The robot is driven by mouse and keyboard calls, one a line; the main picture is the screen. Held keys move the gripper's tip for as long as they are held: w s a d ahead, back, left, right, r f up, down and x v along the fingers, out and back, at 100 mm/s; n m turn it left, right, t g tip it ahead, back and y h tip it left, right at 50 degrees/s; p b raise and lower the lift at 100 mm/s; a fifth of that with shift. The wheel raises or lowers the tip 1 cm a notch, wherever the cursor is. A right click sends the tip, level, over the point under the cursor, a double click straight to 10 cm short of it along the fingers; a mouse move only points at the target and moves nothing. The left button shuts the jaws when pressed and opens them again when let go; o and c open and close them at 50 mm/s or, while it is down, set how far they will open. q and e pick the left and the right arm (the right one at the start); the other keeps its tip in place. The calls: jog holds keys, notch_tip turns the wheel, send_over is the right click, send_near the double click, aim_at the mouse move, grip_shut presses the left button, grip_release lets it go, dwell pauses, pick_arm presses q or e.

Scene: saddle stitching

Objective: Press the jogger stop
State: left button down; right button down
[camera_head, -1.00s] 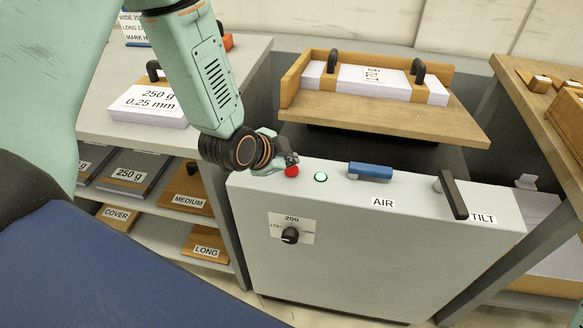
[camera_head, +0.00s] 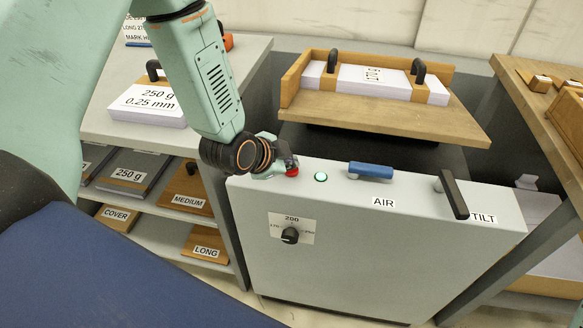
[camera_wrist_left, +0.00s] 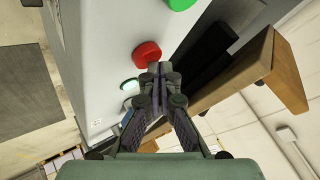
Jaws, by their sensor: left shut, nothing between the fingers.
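The red stop button (camera_head: 292,172) sits on the top of the grey jogger cabinet (camera_head: 350,240), near its left end. My left gripper (camera_head: 290,162) is shut and empty, with its tips right at the button and covering part of it. In the left wrist view the red button (camera_wrist_left: 146,54) shows just beside the shut fingertips (camera_wrist_left: 160,69). I cannot tell whether they touch it or whether it is pushed down. My right gripper is not in view.
A lit green lamp (camera_head: 320,177), blue AIR lever (camera_head: 370,171) and black TILT handle (camera_head: 453,195) stand right of the button. A green button (camera_wrist_left: 181,4) shows in the wrist view. Behind is the wooden jogger tray (camera_head: 400,117) with clamped paper. A dial (camera_head: 290,235) is on the front.

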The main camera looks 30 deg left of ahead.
aim_at(289, 171)
pick_arm(q)
jog(key=shift+f, duration=0.45)
dwell(0.4)
dwell(0.3)
jog(key=shift+r+p, duration=0.85)
jog(key=shift+r, duration=0.15)
notch_tip(289, 171, up, 5)
jog(key=p, duration=0.5)
dwell(0.5)
